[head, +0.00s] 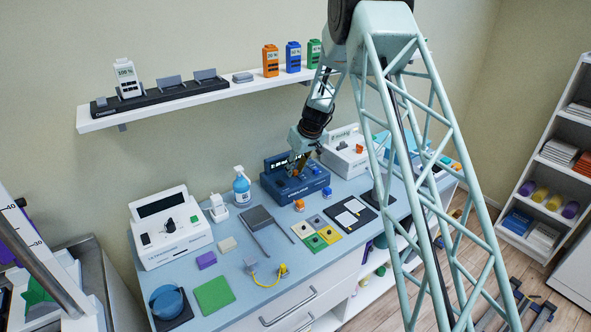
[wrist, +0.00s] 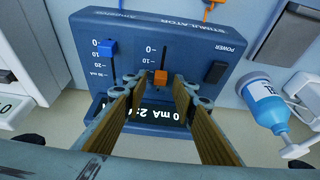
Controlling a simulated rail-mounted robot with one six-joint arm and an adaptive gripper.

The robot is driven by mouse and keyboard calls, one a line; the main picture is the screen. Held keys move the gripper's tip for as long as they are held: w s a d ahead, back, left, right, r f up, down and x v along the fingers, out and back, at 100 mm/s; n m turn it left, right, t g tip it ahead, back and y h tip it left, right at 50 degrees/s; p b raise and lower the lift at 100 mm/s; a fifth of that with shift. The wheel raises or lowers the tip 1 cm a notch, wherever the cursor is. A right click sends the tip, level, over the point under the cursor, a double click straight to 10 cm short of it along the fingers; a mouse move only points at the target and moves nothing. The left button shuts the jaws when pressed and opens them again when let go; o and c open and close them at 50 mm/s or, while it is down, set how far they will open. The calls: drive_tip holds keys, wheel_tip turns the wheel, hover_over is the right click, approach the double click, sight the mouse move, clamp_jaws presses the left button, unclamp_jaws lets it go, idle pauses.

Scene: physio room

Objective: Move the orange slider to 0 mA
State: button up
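The dark blue stimulator (head: 282,188) stands on the counter in the head view. The wrist view shows its panel (wrist: 207,50) upside down. The orange slider (wrist: 160,77) sits in the middle slot, on the display side of the 10 mark and away from 0. The blue slider (wrist: 107,47) is at its 0 mark. The display (wrist: 155,113) is partly covered by my fingers; "0 mA" and a 2 are legible. My gripper (wrist: 158,82) is open, with one fingertip on each side of the orange slider and gaps showing. In the head view my gripper (head: 297,168) hides the slider.
A black power switch (wrist: 215,72) is beside the slider on the panel. A blue pump bottle (head: 241,190) stands beside the stimulator. A white device (head: 345,153) stands on its other side. Orange and blue connectors lie at its front edge.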

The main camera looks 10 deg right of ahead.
sight(299, 179)
clamp_jaws()
drive_tip(key=shift+s, duration=0.1)
drive_tip(key=shift+s+d+b, duration=0.4)
drive_tip(key=shift+s+b, duration=0.35)
drive_tip(key=shift+b, duration=0.15)
drive_tip(key=shift+s+d+b, duration=0.35)
drive_tip(key=shift+s+b, duration=0.4)
drive_tip(key=shift+b, duration=0.15)
drive_tip(key=shift+s+d+f+b, duration=0.1)
drive_tip(key=shift+s+b, duration=0.25)
drive_tip(key=shift+s, duration=0.1)
